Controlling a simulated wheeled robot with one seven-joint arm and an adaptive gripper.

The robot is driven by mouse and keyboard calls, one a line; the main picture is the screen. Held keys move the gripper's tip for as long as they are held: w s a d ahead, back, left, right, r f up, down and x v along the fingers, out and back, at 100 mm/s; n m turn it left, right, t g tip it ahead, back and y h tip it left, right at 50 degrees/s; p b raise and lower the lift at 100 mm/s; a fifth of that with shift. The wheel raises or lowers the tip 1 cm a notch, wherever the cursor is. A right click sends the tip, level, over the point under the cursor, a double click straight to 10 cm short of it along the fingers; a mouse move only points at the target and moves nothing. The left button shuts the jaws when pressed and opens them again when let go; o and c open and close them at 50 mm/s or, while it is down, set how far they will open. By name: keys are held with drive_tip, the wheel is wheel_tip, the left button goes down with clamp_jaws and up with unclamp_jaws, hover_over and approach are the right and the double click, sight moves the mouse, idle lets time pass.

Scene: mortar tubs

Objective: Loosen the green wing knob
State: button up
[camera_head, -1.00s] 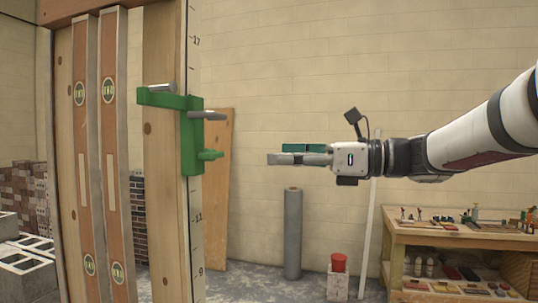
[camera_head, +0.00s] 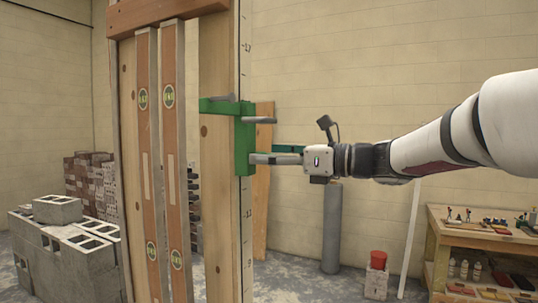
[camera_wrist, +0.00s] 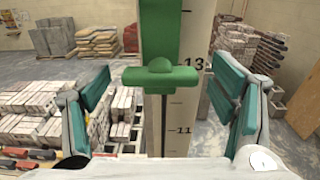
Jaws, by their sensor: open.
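The green wing knob (camera_wrist: 162,78) shows in the wrist view as a wide flat bar with a rounded hub, lying level. It sits on the green clamp (camera_wrist: 160,22). In the head view the clamp (camera_head: 244,150) is fixed on a wooden post (camera_head: 218,185), and the knob is hidden by my gripper. My gripper (camera_head: 262,158) is open and points left at the clamp's lower part. In the wrist view its teal-padded fingers (camera_wrist: 160,95) stand left and right of the knob, with gaps on both sides. Whether the tips reach past the knob, I cannot tell.
A grey rod (camera_head: 260,120) sticks out of the clamp just above my gripper. A marked strip (camera_wrist: 178,130) runs down the post below the knob. Two levels (camera_head: 172,205) stand left of the post. A workbench (camera_head: 480,240) is at the right.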

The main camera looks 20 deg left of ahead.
drive_tip(key=shift+a, duration=0.1)
drive_tip(key=c, duration=1.2)
drive_tip(key=shift+o, duration=0.2)
drive_tip(key=shift+n+b, duration=0.3)
drive_tip(key=n+b, duration=0.8)
drive_tip(key=b, duration=0.1)
drive_tip(key=n+b, duration=0.9)
drive_tip(key=b, duration=0.1)
drive_tip(key=shift+s+f, duration=0.1)
drive_tip(key=shift+f, duration=0.1)
drive_tip(key=shift+n+b, duration=0.3)
drive_tip(key=shift+b, duration=0.1)
drive_tip(key=shift+r, duration=0.1)
